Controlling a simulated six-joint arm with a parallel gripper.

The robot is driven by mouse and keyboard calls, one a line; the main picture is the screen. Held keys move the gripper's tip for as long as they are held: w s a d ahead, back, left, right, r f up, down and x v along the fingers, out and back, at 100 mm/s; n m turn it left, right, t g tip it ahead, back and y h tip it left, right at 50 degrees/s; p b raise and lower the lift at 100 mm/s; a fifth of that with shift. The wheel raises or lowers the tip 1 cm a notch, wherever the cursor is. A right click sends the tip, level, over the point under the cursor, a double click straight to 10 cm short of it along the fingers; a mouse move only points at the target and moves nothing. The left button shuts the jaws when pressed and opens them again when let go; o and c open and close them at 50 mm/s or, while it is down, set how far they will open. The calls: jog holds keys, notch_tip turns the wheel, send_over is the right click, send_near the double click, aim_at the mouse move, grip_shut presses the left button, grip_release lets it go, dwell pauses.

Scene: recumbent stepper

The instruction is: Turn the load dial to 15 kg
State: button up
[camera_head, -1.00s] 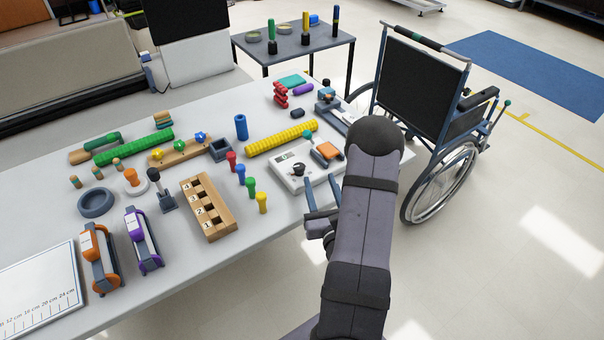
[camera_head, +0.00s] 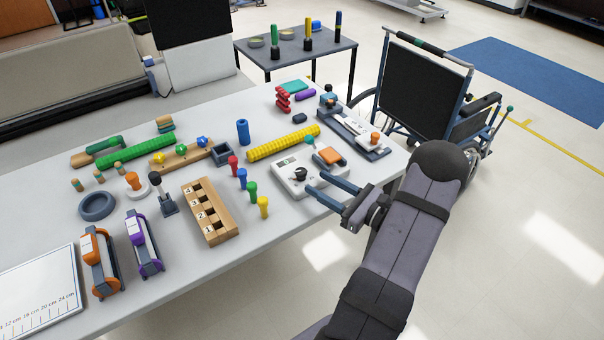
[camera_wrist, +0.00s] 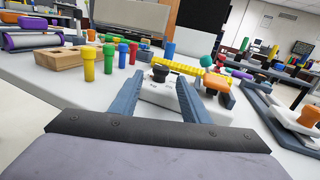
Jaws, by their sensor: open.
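The load dial is a black knob (camera_head: 300,174) on a white box (camera_head: 284,179) near the right part of the table's front edge. The knob also shows in the wrist view (camera_wrist: 160,73), between and beyond my fingers. My gripper (camera_head: 325,186) is open and empty, its two blue-grey fingers pointing at the box from the right front. In the wrist view my gripper (camera_wrist: 158,95) has a finger on each side of the white box, and the knob stands apart from the fingertips. The dial's scale and its setting are too small to read.
An orange block (camera_head: 328,156) and a teal ball (camera_head: 309,137) are just behind the box. Colored pegs (camera_head: 252,192) stand left of it, with a wooden block (camera_head: 209,210) beyond. A yellow ribbed roller (camera_head: 283,143) lies behind. A grey tray (camera_head: 355,135) lies to the right.

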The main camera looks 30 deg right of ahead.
aim_at(306, 176)
jog(key=shift+f+m, duration=0.15)
jog(key=shift+m, duration=0.15)
jog(key=shift+p+x, duration=0.6)
jog(key=shift+x, duration=3.05)
jog(key=shift+d, duration=0.15)
jog(key=shift+c, duration=0.3)
jog(key=c, duration=1)
